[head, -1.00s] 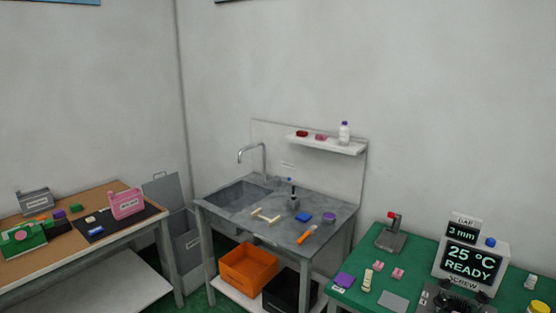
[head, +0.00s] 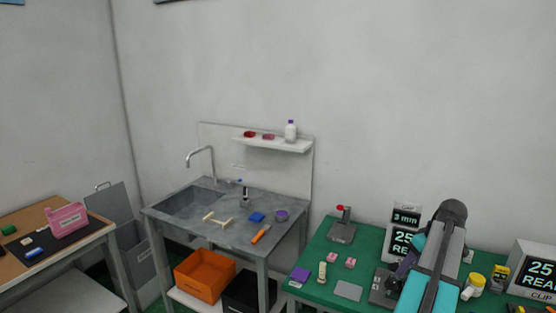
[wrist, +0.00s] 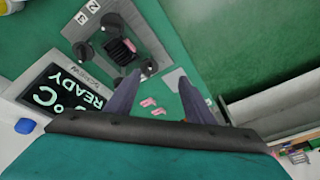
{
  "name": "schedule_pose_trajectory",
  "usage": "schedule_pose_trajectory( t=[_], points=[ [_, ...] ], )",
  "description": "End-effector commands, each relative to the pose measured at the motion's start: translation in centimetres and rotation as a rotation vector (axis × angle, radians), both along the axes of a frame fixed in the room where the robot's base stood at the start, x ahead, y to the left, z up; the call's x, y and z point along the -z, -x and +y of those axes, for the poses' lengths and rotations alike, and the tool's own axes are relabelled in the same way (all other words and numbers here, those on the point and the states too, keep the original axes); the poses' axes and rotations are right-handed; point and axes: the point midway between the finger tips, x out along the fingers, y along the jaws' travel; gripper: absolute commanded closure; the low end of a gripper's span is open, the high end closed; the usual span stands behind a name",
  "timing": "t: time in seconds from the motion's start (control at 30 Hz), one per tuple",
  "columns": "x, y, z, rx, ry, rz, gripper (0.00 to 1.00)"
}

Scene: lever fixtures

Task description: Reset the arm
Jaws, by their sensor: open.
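My arm (head: 436,262), grey and teal, shows in the head view at the lower right, raised over the same green table (head: 318,262). There it covers part of a white display box (head: 397,248). In the wrist view a grey fixture plate (wrist: 125,45) with dark knobs lies beyond the fingers, and small pink blocks (wrist: 150,107) lie on the table between them.
The display box also shows in the wrist view (wrist: 65,95), left of the fingers. A stand with a red knob (head: 342,228) and a yellow jar (head: 474,284) stand on the green table. A grey sink bench (head: 225,235) stands to the left.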

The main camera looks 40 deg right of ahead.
Motion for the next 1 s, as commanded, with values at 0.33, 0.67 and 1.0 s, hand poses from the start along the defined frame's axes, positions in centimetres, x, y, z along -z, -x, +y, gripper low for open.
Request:
schedule_pose_trajectory(
  t=[0.33, 0.67, 1.0],
  points=[
    [5.0, -10.0, 6.7, -0.037, -0.035, 0.046, 0.52],
    [9.4, -17.6, 14.1, -0.069, -0.054, 0.094, 0.52],
    [13.6, -23.6, 23.1, -0.106, -0.06, 0.143, 0.52]
  ],
)
